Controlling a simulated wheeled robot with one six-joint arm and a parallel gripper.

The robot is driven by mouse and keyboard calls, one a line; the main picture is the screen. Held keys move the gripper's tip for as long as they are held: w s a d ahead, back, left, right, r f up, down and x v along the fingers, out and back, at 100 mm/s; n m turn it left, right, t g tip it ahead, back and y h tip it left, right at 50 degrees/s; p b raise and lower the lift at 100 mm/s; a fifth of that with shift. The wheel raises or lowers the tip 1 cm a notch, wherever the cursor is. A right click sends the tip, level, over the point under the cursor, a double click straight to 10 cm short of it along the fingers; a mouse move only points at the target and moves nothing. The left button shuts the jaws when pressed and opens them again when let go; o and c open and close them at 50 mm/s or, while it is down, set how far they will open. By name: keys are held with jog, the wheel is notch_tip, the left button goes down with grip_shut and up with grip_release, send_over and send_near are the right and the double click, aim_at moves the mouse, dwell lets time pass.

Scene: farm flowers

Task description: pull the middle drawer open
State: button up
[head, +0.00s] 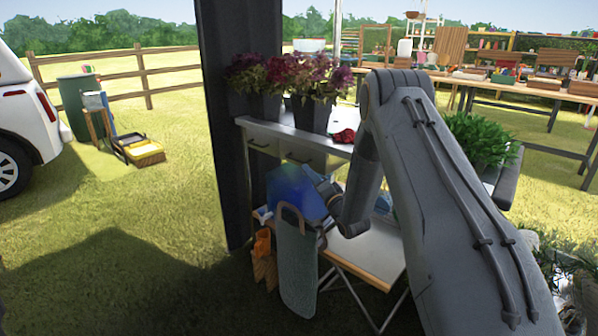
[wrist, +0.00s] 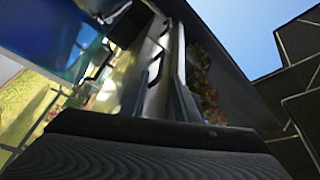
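A white-topped bench (head: 285,132) has pale drawer fronts under its top. The left drawer (head: 262,152) has a dark bar handle, and the drawer to its right (head: 303,153) also shows a dark handle; both look closed. Anything further right is hidden behind my arm. My gripper (head: 310,174) is just below and in front of that second drawer, small and partly lost against the blue object behind it. In the wrist view, the pale drawer fronts (wrist: 158,98) run steeply, with dark handles showing. A dark ribbed part fills the bottom.
Potted purple flowers (head: 312,80) and a red item (head: 343,136) stand on the bench. A blue object (head: 290,190), a grey-green hanging bag (head: 297,262) and a low folding table (head: 370,250) crowd the space below. A dark post (head: 238,110) rises at left.

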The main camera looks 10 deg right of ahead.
jog(key=x, duration=0.7)
jog(key=shift+w+a+b, duration=0.2)
jog(key=shift+w+b, duration=0.1)
jog(key=shift+b, duration=0.05)
jog(key=shift+r, duration=0.1)
grip_shut()
